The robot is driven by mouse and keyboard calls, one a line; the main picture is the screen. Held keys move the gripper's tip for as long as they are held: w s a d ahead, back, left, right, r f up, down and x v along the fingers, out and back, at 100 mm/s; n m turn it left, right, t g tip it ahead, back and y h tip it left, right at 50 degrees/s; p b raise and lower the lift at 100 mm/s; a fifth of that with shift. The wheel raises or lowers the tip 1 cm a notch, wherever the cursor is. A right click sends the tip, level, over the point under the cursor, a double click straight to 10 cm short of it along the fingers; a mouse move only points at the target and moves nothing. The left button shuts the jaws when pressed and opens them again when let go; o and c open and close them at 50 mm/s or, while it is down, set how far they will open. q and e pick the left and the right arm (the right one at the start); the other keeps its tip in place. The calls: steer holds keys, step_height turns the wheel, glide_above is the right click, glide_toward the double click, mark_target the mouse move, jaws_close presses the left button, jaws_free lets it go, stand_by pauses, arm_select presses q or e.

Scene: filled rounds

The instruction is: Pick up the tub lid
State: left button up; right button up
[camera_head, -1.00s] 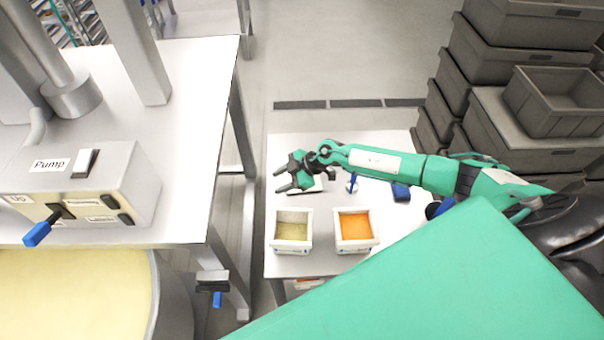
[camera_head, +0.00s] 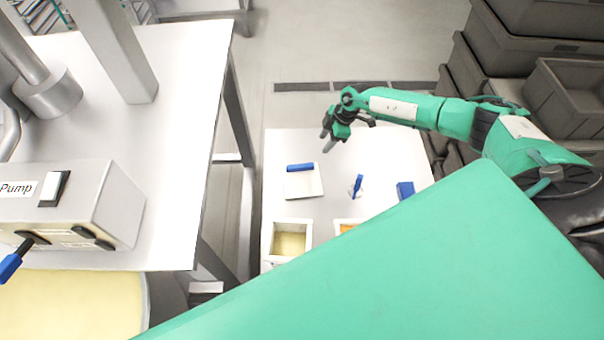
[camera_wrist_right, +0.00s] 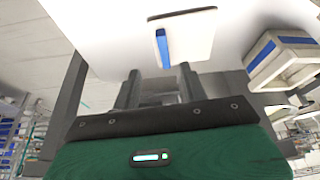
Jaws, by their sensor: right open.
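The tub lid (camera_head: 304,184) is a flat white square with a blue bar handle along its far edge, lying on the white table. It also shows in the right wrist view (camera_wrist_right: 193,38), ahead of the fingers. My right gripper (camera_head: 327,141) is beyond and slightly right of the lid in the head view, open and empty, apart from it. In the right wrist view its fingers (camera_wrist_right: 160,76) stand apart, with the blue handle showing just past the gap between them. My left gripper is not in view.
A tub with pale yellow filling (camera_head: 291,243) stands in front of the lid. A tub with orange filling (camera_head: 345,227) is mostly hidden by my green body. A small blue-and-white item (camera_head: 357,185) and a blue block (camera_head: 405,191) lie to the right. Grey crates (camera_head: 570,105) are stacked at right.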

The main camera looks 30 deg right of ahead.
mark_target(308, 165)
steer(key=b+x, duration=0.6)
steer(key=x, duration=0.1)
steer(key=shift+s+a+f, duration=0.1)
steer(key=shift+s+a, duration=0.05)
steer(key=shift+a, duration=0.1)
steer(key=shift+a+f+b, duration=0.2)
steer(key=shift+f+b, duration=0.3)
steer(key=shift+b, duration=0.1)
steer(key=b+x, duration=0.4)
steer(key=shift+a+f+b, duration=0.1)
steer(key=shift+a+b, duration=0.15)
steer(key=shift+b, duration=0.15)
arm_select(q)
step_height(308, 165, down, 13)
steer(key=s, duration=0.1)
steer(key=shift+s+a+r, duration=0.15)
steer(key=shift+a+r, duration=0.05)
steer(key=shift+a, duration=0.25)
arm_select(e)
jaws_close()
